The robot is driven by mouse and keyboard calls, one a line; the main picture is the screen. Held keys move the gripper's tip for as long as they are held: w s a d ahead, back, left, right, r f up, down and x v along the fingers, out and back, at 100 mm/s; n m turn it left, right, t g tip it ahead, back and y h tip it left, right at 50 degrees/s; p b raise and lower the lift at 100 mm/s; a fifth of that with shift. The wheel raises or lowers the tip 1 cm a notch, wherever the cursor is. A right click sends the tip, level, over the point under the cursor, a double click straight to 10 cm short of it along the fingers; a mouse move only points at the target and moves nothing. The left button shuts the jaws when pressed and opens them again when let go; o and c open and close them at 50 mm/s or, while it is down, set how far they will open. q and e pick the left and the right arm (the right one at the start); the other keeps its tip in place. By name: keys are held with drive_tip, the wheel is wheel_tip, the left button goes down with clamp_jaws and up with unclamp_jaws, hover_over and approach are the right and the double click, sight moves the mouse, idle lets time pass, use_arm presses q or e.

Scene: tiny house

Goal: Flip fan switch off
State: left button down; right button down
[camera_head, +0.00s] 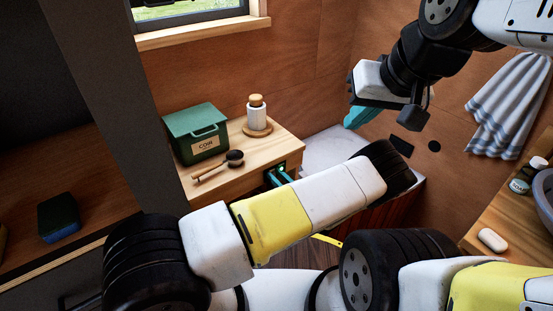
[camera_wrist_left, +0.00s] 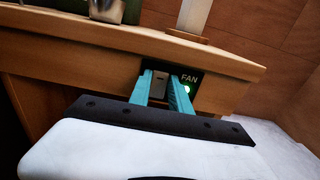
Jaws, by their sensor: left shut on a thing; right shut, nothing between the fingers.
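The fan switch (camera_wrist_left: 160,84) is a small grey rocker on a dark plate in the front edge of the wooden counter (camera_wrist_left: 60,50). The label FAN and a lit green light (camera_wrist_left: 187,89) are beside it. My left gripper (camera_wrist_left: 164,78) has its teal fingers on either side of the switch and is shut on it; whether the rocker is up or down is hard to tell. In the head view, my left gripper (camera_head: 275,179) is at the counter's front edge, partly behind my arm. My right gripper (camera_head: 357,113) is shut and empty, raised at the upper right, away from the switch.
On the counter (camera_head: 230,184) stand a green box (camera_head: 195,135), a dark spoon (camera_head: 220,165) and a white jar (camera_head: 256,110) with a wooden lid. A white surface (camera_head: 330,148) lies to the right. A second counter (camera_head: 500,222) with a soap bar (camera_head: 492,239) is at the far right.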

use_arm(q)
drive_tip(key=shift+d+f+t+y, duration=0.1)
drive_tip(key=shift+f+t+y, duration=0.15)
drive_tip(key=shift+t+y, duration=0.35)
drive_tip(key=shift+f+t+y, duration=0.2)
drive_tip(key=shift+t+y, duration=0.2)
drive_tip(key=shift+t, duration=0.4)
drive_tip(key=shift+s, duration=0.1)
drive_tip(key=c, duration=1.2)
unclamp_jaws()
